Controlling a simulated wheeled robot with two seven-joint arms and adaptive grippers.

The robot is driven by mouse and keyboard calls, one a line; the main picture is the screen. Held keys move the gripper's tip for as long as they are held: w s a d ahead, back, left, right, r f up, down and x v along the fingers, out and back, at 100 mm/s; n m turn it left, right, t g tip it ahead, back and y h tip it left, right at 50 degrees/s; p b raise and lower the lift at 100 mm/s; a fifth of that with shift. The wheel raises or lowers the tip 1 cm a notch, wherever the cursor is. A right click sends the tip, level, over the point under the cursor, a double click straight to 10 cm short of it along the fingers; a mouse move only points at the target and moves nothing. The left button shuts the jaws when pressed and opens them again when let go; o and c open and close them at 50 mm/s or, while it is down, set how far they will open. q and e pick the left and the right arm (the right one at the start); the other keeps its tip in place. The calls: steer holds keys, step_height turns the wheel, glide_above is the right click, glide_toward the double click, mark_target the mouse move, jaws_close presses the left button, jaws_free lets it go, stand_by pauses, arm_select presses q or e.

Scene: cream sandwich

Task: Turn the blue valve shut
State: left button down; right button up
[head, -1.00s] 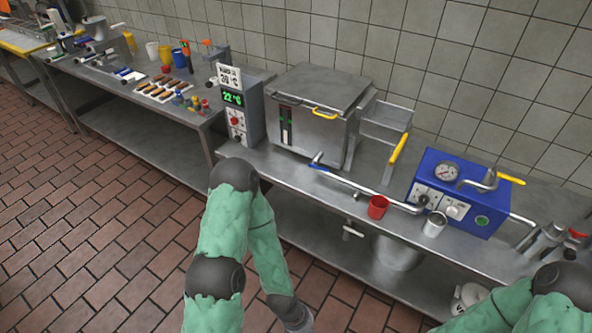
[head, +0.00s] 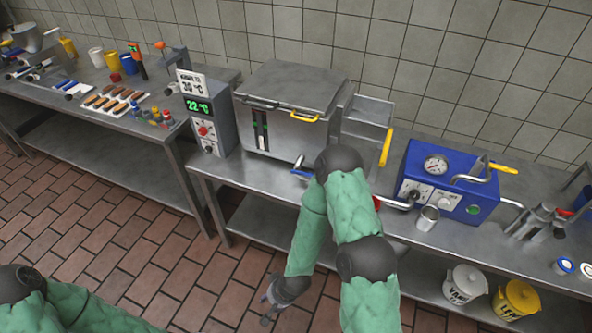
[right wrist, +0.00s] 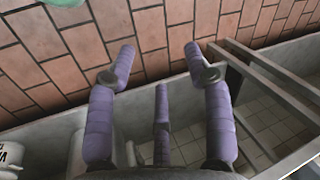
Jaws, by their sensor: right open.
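The blue valve handle (head: 302,175) sits low on the front of the steel cooker (head: 290,110), at the start of a drain pipe. My right arm passes close in front of it and hides part of the handle and pipe. My right gripper (head: 270,308) hangs low in front of the bench, over the brick floor, well below the valve. In the right wrist view my right gripper (right wrist: 160,68) has its purple fingers spread and empty. The valve does not show in that view. My left arm shows at the lower left, but its gripper is out of frame.
A control box (head: 208,115) reading 22 °C stands left of the cooker. A blue gauge box (head: 445,185) and steel cup (head: 428,217) are to the right. White (head: 465,284) and yellow (head: 516,298) bins stand below the bench. Open floor lies in front.

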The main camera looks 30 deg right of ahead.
steer(key=w+d+r+m+t+h, duration=0.3)
steer(key=w+d+m+t, duration=0.15)
steer(key=w, duration=0.45)
steer(key=w+d+r+m+t+h, duration=0.35)
steer(key=w+d+m, duration=0.25)
steer(key=w, duration=0.4)
steer(key=w+d+r+m+t+h, duration=0.1)
steer(key=w+d+r+m+h, duration=0.1)
steer(key=d+r+m+h, duration=0.95)
steer(key=shift+n+y, duration=0.3)
steer(key=shift+y, duration=0.3)
steer(key=x, duration=0.2)
steer(key=b+x, duration=0.1)
steer(key=x, duration=0.2)
steer(key=w+a+r+x, duration=0.1)
steer(key=x, duration=0.2)
steer(key=shift+w+r, duration=0.1)
steer(key=shift+w+d+r+b, duration=0.1)
steer(key=shift+w+d+b, duration=0.2)
jaws_close()
